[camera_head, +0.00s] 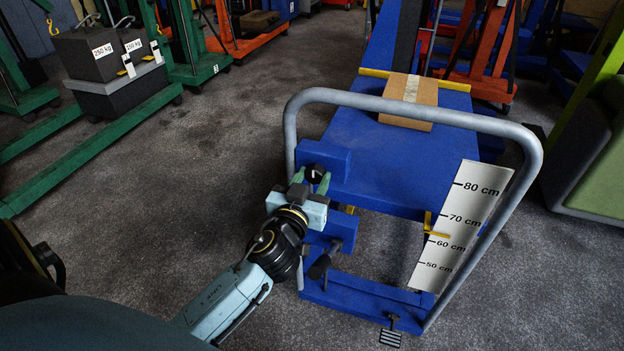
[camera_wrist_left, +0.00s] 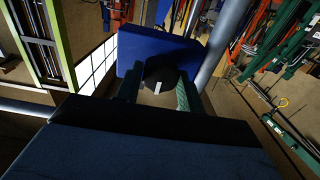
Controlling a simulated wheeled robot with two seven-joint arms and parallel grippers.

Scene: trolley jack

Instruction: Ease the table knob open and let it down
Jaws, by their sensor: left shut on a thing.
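The lift table (camera_head: 365,150) is a blue platform behind a grey push handle (camera_head: 420,107). The black table knob (camera_head: 315,170) sits on a blue block at the platform's near left corner. My left gripper (camera_head: 312,178) is shut on the knob, a green finger on each side. In the left wrist view the dark knob (camera_wrist_left: 161,72) with a white mark lies between the fingers (camera_wrist_left: 160,92), in front of the blue block. A yellow pointer (camera_head: 434,226) stands between 60 and 70 cm on the white scale (camera_head: 462,222). My right gripper is not in view.
A cardboard box (camera_head: 409,100) rests on the platform's far part. A black lever (camera_head: 319,266) and a foot pedal (camera_head: 390,338) are low at the near side. Weights (camera_head: 104,55) on a green lifter stand at the left. Grey floor between is clear.

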